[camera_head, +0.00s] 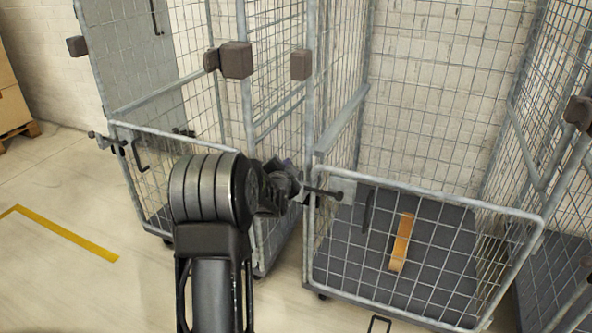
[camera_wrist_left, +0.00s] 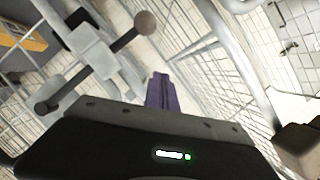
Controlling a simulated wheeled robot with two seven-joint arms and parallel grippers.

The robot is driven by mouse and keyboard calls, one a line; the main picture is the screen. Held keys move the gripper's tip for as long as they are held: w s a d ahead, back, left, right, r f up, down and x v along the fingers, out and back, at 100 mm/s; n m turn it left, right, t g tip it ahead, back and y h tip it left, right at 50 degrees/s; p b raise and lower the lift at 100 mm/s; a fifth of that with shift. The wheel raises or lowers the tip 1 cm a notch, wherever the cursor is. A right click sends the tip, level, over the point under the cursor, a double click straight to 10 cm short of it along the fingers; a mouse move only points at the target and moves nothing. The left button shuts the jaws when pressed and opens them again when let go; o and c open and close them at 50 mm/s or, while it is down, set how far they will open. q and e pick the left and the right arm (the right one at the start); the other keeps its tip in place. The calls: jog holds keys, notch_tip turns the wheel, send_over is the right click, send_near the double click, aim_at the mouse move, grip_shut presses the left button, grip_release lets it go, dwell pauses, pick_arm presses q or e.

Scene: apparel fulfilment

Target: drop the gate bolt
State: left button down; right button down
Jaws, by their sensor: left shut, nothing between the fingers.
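The gate bolt (camera_head: 322,192) is a dark rod with a round knob, at the upper left corner of the right cage's low mesh gate (camera_head: 425,190). In the left wrist view the bolt (camera_wrist_left: 100,62) runs diagonally through pale grey blocks, with a round knob at its upper end. My left gripper (camera_head: 288,172) is just left of the bolt, partly hidden behind my own wrist. In the left wrist view its purple fingers (camera_wrist_left: 161,92) are shut and empty, beside the bolt and apart from it. My right gripper is not in view.
A second mesh cage (camera_head: 160,135) stands at the left with a similar bolt (camera_head: 104,140). An orange-brown strip (camera_head: 401,242) is in the right cage. Floor at the left, with a yellow line (camera_head: 65,233), is clear.

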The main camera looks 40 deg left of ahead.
pick_arm(q)
jog(key=shift+n, duration=0.4)
jog(key=f+b, duration=0.1)
jog(key=f, duration=0.1)
jog(key=a+f+b, duration=0.1)
jog(key=b, duration=0.1)
jog(key=f+b, duration=0.2)
jog(key=shift+s+a+f, duration=0.25)
jog(key=shift+s+f, duration=0.05)
jog(key=shift+f, duration=0.05)
